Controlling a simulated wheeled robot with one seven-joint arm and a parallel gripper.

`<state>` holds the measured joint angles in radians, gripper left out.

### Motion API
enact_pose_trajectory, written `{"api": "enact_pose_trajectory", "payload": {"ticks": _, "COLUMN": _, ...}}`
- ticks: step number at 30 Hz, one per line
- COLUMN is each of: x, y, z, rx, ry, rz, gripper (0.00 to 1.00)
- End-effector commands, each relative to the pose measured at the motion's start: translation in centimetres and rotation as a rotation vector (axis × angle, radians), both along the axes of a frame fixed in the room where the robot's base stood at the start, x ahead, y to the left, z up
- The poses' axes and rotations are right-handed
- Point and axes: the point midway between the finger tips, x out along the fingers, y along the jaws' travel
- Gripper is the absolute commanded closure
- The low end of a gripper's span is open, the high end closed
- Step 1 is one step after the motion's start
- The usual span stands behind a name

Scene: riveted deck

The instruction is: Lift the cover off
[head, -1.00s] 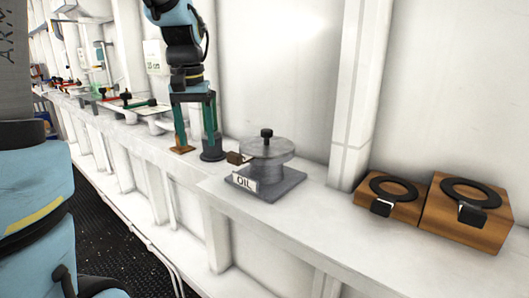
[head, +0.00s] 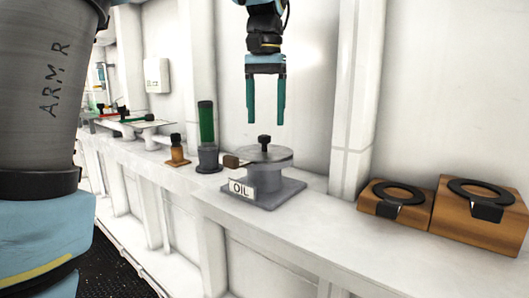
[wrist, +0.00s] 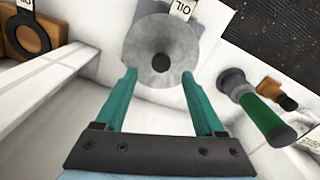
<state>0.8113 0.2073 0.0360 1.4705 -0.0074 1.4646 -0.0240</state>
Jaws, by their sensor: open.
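The cover (head: 264,154) is a round grey metal disc with a black knob (head: 264,141) in its middle. It sits on a grey drum on a square grey base (head: 285,190) with a sign reading OIL (head: 241,187). My gripper (head: 266,122) points down above the cover with its two green fingers apart and nothing between them. The fingertips are a little above the knob. In the wrist view the cover (wrist: 150,45) and knob (wrist: 161,62) lie ahead of the open fingers (wrist: 161,72).
Left of the drum stand a green cylinder (head: 206,125) on a dark foot and a small brown and black piece (head: 177,152). Two wooden boxes with black rings (head: 390,210) (head: 483,225) stand at right. A white post (head: 349,110) rises behind the shelf (head: 290,235).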

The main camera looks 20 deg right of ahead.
Motion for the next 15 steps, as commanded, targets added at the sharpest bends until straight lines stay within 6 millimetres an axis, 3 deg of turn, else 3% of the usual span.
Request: {"api": "enact_pose_trajectory", "payload": {"ticks": 15, "x": -0.2, "y": 0.4, "z": -5.4, "rx": 0.001, "ry": 0.001, "rz": 0.001, "gripper": 0.29}}
